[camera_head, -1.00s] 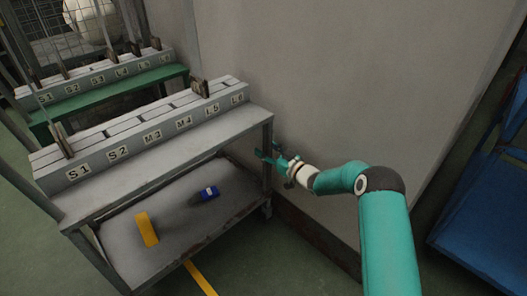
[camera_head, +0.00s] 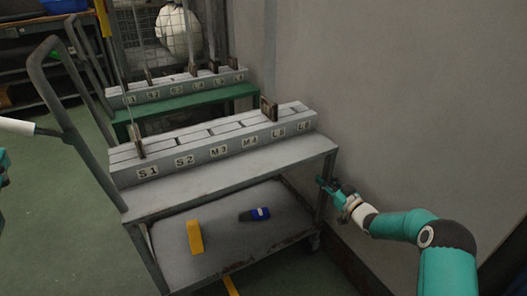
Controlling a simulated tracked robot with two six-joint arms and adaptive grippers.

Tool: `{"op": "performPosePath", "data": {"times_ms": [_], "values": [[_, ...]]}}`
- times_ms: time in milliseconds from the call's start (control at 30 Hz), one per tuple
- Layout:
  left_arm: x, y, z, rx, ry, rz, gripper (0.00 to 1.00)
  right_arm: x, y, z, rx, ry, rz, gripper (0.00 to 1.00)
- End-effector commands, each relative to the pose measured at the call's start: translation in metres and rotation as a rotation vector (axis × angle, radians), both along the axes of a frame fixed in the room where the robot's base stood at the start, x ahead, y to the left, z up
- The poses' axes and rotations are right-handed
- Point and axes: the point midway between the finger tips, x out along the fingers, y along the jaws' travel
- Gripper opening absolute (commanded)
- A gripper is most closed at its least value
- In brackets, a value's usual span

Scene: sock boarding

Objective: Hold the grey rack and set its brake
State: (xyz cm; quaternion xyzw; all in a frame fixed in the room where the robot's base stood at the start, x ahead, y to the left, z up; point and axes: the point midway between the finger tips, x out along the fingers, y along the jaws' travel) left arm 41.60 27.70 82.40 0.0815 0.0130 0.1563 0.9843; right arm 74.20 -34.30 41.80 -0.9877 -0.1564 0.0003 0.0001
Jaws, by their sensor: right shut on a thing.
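The grey rack (camera_head: 232,180) is a wheeled trolley with a tall bent handle (camera_head: 48,85) at its left end. Its top carries a slotted block (camera_head: 215,153) labelled S1 to L6. My right gripper (camera_head: 327,187) is at the rack's right front corner post, below the top, and is shut on that post. A caster (camera_head: 314,241) shows dimly under the right end; I cannot make out a brake or its setting.
A yellow item (camera_head: 194,237) and a blue bottle-like item (camera_head: 254,214) lie on the rack's lower shelf. A green rack (camera_head: 190,104) with a similar block stands behind. A grey wall (camera_head: 420,110) is close on the right. Green floor (camera_head: 60,220) is clear at left.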

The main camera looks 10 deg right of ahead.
Motion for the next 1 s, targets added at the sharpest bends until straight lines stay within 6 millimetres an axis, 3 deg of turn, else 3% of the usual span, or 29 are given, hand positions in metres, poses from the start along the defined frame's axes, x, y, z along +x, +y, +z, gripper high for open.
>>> {"op": "performPosePath", "data": {"times_ms": [100,267,467,767,1000], "values": [[0.0,0.0,0.0,0.003,0.001,0.0,0.0,0.0,0.002,0.0,0.0,-0.001,0.004,0.0],[0.0,0.0,0.0,0.063,0.02,0.0,0.0,0.0,0.002,0.0,0.0,-0.001,0.003,0.0],[0.0,-0.001,0.007,0.352,0.078,0.002,0.0,0.0,0.001,0.0,0.0,-0.001,0.003,0.0],[-0.003,-0.017,0.041,1.213,0.139,0.091,0.0,0.0,0.001,0.0,0.0,-0.001,0.001,0.0],[-0.009,-0.03,0.06,1.967,0.226,0.319,0.0,0.0,0.0,0.001,0.0,-0.001,0.0,0.0]]}}
